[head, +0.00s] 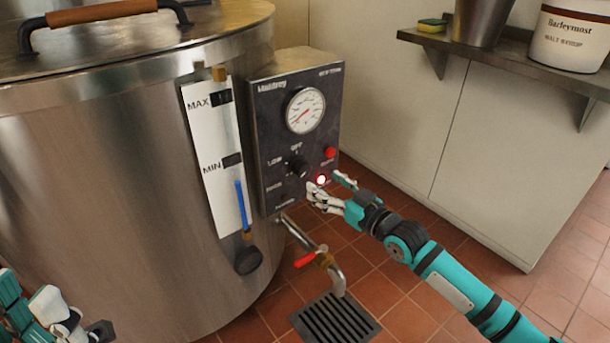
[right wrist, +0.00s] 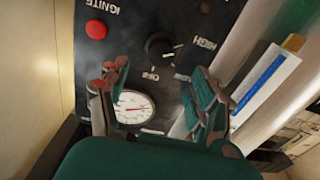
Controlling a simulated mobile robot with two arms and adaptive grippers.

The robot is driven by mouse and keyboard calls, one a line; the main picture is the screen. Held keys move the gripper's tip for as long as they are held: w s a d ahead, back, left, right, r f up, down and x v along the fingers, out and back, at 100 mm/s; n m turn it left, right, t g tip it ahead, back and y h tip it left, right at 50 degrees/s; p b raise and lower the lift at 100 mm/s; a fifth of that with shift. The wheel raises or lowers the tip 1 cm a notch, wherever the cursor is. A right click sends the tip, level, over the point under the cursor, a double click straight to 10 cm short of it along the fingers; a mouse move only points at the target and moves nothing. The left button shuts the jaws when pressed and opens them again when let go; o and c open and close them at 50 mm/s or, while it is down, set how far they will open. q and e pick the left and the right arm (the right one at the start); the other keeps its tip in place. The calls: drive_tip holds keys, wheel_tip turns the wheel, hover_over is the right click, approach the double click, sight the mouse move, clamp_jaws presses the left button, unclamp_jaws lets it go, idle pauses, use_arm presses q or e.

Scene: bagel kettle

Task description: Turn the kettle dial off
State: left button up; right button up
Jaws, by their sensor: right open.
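The kettle dial (head: 298,167) is a black knob on the dark control panel (head: 270,135) of the steel kettle (head: 100,190). In the right wrist view the dial (right wrist: 160,46) appears upside down, its pale mark pointing toward the HIGH label, away from OFF. My right gripper (head: 333,188) is open and empty, low at the panel's right side, below and right of the dial. Its spread fingers (right wrist: 158,92) show in the right wrist view with the dial beyond them; contact cannot be told. My left gripper (head: 75,325) is at the lower left corner, partly cut off.
A red button (head: 330,152) and a glowing red light (head: 321,180) sit right of the dial. A round gauge (head: 306,110) is above it. A red-handled valve (head: 305,259) and pipe stand below, over a floor drain (head: 335,318). A shelf (head: 500,60) is at right.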

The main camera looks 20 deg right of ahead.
sight(306, 171)
drive_tip(key=b+x, duration=0.2)
drive_tip(key=x, duration=0.5)
drive_tip(key=shift+w+f, duration=0.1)
drive_tip(key=shift+w, duration=0.05)
drive_tip(key=shift+w+a, duration=0.3)
drive_tip(key=shift+w, duration=0.15)
drive_tip(key=c, duration=1.2)
drive_tip(key=shift+o, duration=0.2)
